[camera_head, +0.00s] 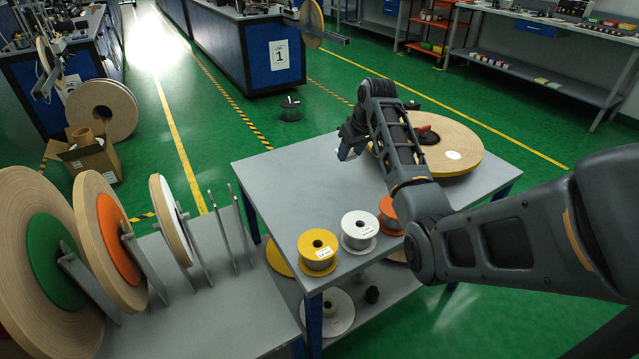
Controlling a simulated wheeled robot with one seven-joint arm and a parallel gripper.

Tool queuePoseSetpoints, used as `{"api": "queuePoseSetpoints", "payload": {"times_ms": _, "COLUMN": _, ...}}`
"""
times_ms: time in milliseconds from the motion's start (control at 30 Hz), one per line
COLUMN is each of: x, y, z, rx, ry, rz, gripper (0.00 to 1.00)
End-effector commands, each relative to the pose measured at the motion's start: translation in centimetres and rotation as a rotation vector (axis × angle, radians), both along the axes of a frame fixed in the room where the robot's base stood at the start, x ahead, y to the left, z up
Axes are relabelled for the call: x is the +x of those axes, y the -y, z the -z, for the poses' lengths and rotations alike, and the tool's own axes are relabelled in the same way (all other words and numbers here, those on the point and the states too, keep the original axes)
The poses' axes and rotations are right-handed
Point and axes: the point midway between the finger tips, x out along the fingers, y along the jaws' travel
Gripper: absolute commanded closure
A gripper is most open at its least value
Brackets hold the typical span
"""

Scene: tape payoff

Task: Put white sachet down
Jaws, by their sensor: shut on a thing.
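My gripper (347,148) hangs over the back middle of the grey table (280,190), left of a large tan tape reel (460,150). It is shut on a small pale thing at its fingertips, which looks like the white sachet (343,154). The sachet is mostly hidden by the gripper, and I cannot tell whether it touches the tabletop. The reel lies flat with a dark hub and a red part on it. A small white patch (452,155) lies on the reel; I cannot tell if it is a label.
A yellow spool (318,252), a white spool (359,232) and an orange spool (389,213) stand along the table's front edge. The left and middle tabletop is clear. A rack (190,310) with upright reels stands at the left. A cardboard box (92,160) sits on the floor.

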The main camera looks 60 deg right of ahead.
Motion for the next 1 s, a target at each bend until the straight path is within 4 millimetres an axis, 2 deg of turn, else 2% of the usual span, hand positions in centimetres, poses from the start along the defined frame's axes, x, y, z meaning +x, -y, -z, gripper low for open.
{"api": "queuePoseSetpoints", "payload": {"times_ms": 300, "x": 5.5, "y": -3.8, "z": 3.8, "rx": 0.001, "ry": -0.002, "rz": -0.004, "gripper": 0.84}}
{"api": "queuePoseSetpoints", "payload": {"times_ms": 433, "x": 6.8, "y": -4.7, "z": 4.9, "rx": 0.0, "ry": -0.001, "rz": -0.002, "gripper": 0.84}}
{"api": "queuePoseSetpoints", "payload": {"times_ms": 600, "x": 7.4, "y": -5.1, "z": 5.7, "rx": 0.0, "ry": -0.001, "rz": -0.001, "gripper": 0.84}}
{"api": "queuePoseSetpoints", "payload": {"times_ms": 833, "x": 7.4, "y": -5.0, "z": 8.7, "rx": 0.0, "ry": -0.002, "rz": 0.0, "gripper": 0.84}}
{"api": "queuePoseSetpoints", "payload": {"times_ms": 1000, "x": 7.4, "y": -5.0, "z": 9.4, "rx": -0.002, "ry": 0.0, "rz": -0.001, "gripper": 0.84}}
